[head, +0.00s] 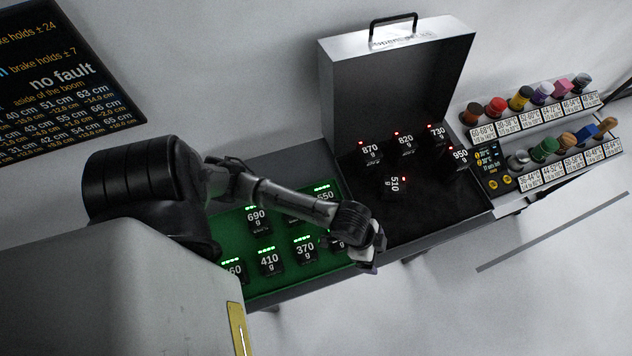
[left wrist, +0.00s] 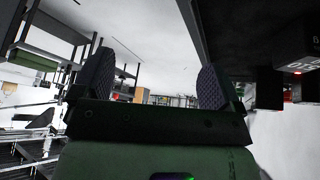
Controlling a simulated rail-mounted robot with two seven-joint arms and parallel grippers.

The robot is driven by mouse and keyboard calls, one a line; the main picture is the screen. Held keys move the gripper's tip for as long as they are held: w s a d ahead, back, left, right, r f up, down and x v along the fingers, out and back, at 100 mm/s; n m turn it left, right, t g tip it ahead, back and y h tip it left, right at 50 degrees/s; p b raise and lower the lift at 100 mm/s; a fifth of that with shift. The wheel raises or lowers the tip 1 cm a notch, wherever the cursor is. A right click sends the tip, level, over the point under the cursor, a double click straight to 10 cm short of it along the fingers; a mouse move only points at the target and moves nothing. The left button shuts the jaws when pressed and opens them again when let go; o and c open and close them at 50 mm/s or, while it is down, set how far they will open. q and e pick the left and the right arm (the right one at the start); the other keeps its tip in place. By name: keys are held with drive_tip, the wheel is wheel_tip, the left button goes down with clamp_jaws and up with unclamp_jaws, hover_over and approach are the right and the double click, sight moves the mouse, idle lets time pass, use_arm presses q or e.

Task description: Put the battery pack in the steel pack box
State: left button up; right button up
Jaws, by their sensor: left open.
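Black battery packs with green lights stand on a green tray, among them 690 (head: 257,219), 410 (head: 270,261) and 370 (head: 305,250). Others there are partly hidden by my arm. The steel pack box (head: 440,75) stands open with its lid raised. Inside its dark interior are several packs with red lights, including 870 (head: 369,153), 950 (head: 459,159) and a turned one, 510 (head: 396,185). My left gripper (head: 368,264) is over the front edge between tray and box. In the left wrist view the left gripper (left wrist: 155,88) has its fingers apart with nothing between them. My right gripper is not shown.
A two-tier rack (head: 545,125) with coloured knobs and number labels stands right of the box. A dark text board (head: 60,75) is at upper left. The raised lid walls off the box's back. Open floor (head: 540,300) lies at front right.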

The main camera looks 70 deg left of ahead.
use_arm(q)
drive_tip(key=s+a+r+n+y, duration=0.1)
drive_tip(key=s+a+n, duration=0.1)
drive_tip(key=s, duration=0.4)
drive_tip(key=s+a+r+n+y, duration=0.1)
drive_tip(key=s+a+n+y, duration=0.1)
drive_tip(key=s, duration=0.5)
drive_tip(key=shift+s+a+r+g, duration=0.2)
drive_tip(key=shift+s+a+g, duration=0.15)
drive_tip(key=shift+a, duration=0.35)
